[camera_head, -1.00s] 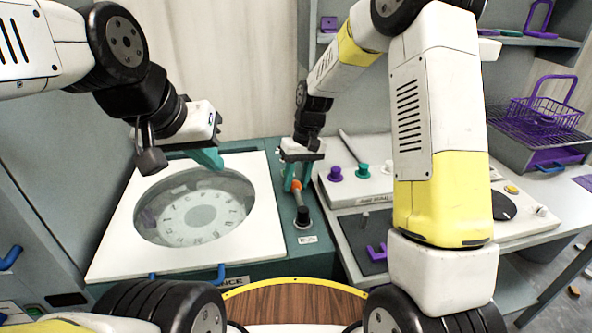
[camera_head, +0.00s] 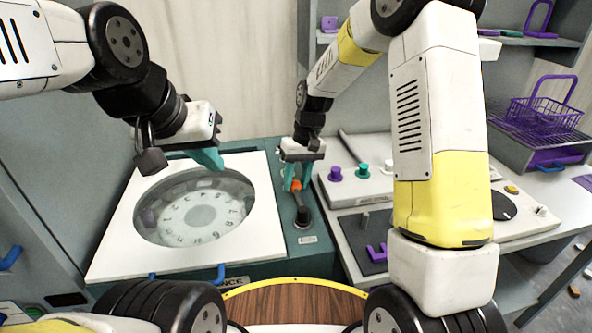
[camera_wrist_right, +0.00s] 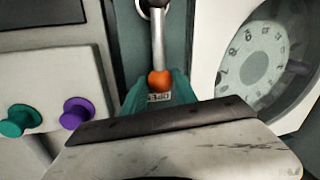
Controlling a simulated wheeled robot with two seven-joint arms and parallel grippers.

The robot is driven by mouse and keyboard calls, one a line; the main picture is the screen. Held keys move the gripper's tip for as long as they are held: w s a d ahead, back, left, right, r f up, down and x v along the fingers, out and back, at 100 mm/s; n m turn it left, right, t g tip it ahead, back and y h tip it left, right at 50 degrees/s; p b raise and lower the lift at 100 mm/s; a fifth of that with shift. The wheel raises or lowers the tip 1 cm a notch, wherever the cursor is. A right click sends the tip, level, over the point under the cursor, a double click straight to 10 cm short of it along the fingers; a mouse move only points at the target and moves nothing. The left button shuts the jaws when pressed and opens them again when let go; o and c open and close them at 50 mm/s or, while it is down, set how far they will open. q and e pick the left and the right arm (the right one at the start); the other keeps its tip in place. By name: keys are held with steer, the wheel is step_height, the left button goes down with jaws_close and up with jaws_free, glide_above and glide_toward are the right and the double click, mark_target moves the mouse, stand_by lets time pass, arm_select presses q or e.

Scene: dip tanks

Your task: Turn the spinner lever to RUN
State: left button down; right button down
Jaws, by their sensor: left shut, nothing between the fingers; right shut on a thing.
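The spinner lever is a metal rod with an orange knob (camera_head: 297,185), rising from a dark round base (camera_head: 303,218) on the teal panel beside the spinner. My right gripper (camera_head: 297,178) is shut on the lever at its orange knob. In the right wrist view the knob (camera_wrist_right: 160,82) sits between the teal fingers, with the rod (camera_wrist_right: 158,40) running up to its round mount. The label near the lever base (camera_head: 307,240) is too small to read. My left gripper (camera_head: 208,159) is shut and empty above the back of the spinner's round window (camera_head: 200,209).
The spinner's white top (camera_head: 110,250) fills the left of the bench. To the right, a white unit carries a purple knob (camera_head: 335,174) and a teal knob (camera_head: 362,171). A purple wire basket (camera_head: 545,118) stands at the far right. My right arm hides part of the bench.

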steer(key=shift+s+a+n, duration=0.2)
steer(key=shift+a+n, duration=0.4)
steer(key=shift+n, duration=0.05)
steer(key=shift+s+a+n, duration=0.15)
steer(key=shift+a+n, duration=0.45)
steer(key=shift+n, duration=0.05)
steer(key=a+n, duration=0.1)
steer(key=s+a+n, duration=0.1)
steer(key=shift+s+a+n+g+h, duration=0.1)
steer(key=shift+n+g+h, duration=0.2)
steer(key=shift+n+g, duration=0.1)
steer(key=s+a+n, duration=0.1)
steer(key=n, duration=0.1)
steer(key=s+a+n, duration=0.1)
steer(key=s+n, duration=0.1)
steer(key=shift+s+a+g+h, duration=0.1)
steer(key=shift+a+g+h, duration=0.2)
steer(key=shift+a+h, duration=0.1)
steer(key=s+n, duration=0.2)
steer(key=s+a+n, duration=0.1)
steer(key=n, duration=0.1)
steer(key=shift+s+a+n+h, duration=0.15)
steer(key=shift+s+n+h, duration=0.2)
steer(key=shift+n+h, duration=0.05)
steer(key=shift+s+n+h, duration=0.3)
steer(key=shift+s+n, duration=1.45)
steer(key=shift+n, duration=0.15)
steer(key=c, duration=1)
jaws_free()
